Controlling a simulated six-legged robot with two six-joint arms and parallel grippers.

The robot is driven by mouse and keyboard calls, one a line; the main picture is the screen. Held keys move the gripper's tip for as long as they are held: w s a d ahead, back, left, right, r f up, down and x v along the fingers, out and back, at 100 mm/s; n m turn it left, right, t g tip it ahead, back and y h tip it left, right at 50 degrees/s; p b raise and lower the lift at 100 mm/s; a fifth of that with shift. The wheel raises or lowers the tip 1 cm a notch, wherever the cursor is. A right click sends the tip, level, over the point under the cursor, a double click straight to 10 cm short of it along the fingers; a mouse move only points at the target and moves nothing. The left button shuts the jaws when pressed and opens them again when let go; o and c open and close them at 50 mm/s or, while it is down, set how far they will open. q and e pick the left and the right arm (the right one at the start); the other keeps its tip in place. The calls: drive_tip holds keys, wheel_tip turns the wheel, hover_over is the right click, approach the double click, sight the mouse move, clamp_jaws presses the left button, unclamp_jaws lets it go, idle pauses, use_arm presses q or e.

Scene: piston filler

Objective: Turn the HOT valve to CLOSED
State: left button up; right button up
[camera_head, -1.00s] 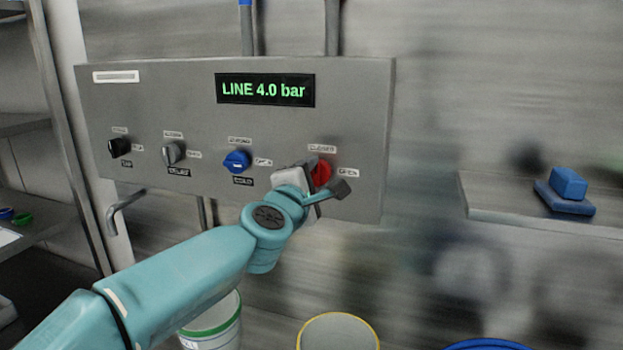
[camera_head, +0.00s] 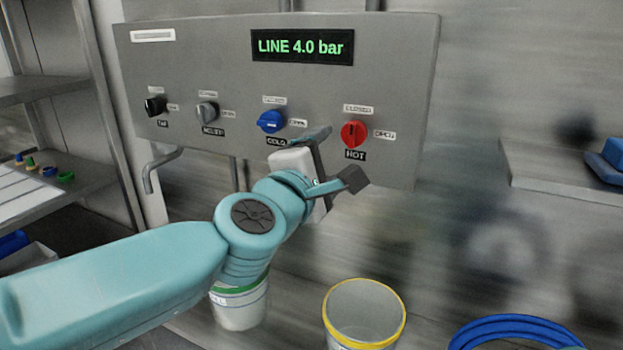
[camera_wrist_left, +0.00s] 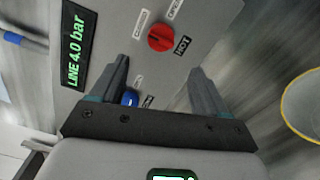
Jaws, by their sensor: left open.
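The HOT valve is a red round knob (camera_head: 353,133) at the right end of the grey panel's knob row. A CLOSED label sits above it, an OPEN label to its right and a HOT label below. I cannot tell for sure which label its ridge points to. My left gripper (camera_head: 338,158) is open and empty, below and left of the red knob in the head view, apart from it. In the left wrist view the red knob (camera_wrist_left: 161,38) shows beyond and between the spread fingers (camera_wrist_left: 160,72). My right gripper is not in view.
The blue COLD knob (camera_head: 270,121) is left of the red one, near my left gripper. Grey (camera_head: 207,112) and black (camera_head: 155,105) knobs are further left. The display (camera_head: 302,46) reads LINE 4.0 bar. A yellow-rimmed bucket (camera_head: 364,312) and a blue hose coil (camera_head: 515,332) are below.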

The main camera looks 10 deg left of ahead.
use_arm(q)
drive_tip(key=v, duration=0.5)
drive_tip(key=shift+s+a, duration=0.15)
drive_tip(key=shift+s, duration=0.1)
